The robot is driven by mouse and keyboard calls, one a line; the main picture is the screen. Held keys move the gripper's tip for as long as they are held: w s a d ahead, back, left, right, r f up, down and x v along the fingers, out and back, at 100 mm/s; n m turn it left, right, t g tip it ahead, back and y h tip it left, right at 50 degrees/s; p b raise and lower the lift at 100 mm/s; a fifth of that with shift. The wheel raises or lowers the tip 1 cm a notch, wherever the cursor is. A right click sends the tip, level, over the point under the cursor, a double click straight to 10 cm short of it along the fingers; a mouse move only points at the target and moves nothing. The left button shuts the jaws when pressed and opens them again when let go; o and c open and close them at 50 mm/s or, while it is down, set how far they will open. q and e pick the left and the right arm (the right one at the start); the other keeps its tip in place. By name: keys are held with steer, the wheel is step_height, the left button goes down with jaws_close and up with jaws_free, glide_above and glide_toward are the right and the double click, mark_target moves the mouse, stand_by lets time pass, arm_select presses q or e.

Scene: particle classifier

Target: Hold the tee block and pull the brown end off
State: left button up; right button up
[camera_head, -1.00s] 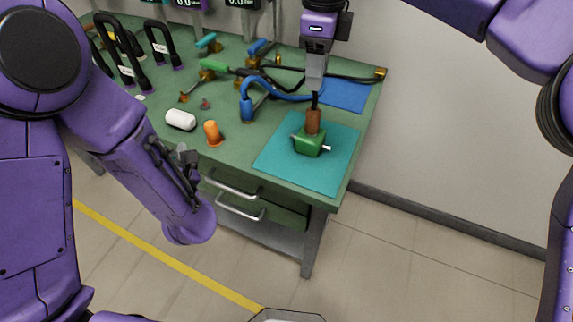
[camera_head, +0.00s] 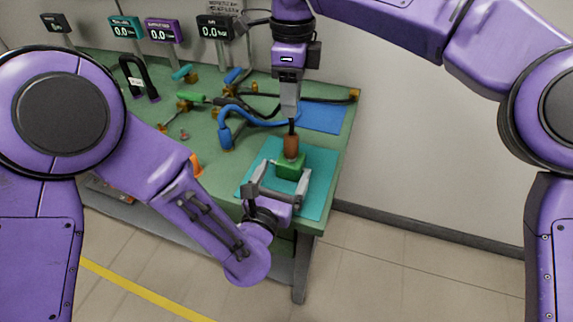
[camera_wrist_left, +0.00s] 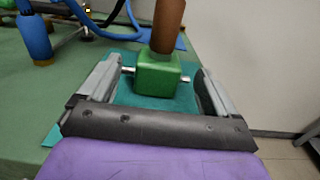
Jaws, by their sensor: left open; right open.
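The green tee block (camera_head: 289,164) stands on the teal mat (camera_head: 321,182), with its brown end (camera_head: 291,146) pointing up. Short metal stubs show on both sides of the block in the left wrist view (camera_wrist_left: 157,77). The brown end rises out of the top of that view (camera_wrist_left: 168,28). My left gripper (camera_head: 283,172) is open, its fingers on either side of the block with visible gaps in the left wrist view (camera_wrist_left: 160,80). My right gripper (camera_head: 292,126) points down from above, open, at the top of the brown end; whether its fingers touch is unclear.
A blue mat (camera_head: 323,118) lies behind on the green bench. Blue and black hoses with a blue fitting (camera_head: 225,138) lie to the left. An orange piece (camera_head: 196,166) is partly hidden by my left arm. Displays (camera_head: 165,31) stand at the back.

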mark_target(287, 168)
arm_select(q)
steer(key=x, duration=0.5)
steer(key=shift+w+d, duration=0.1)
steer(key=shift+w, duration=0.25)
steer(key=c, duration=1.6)
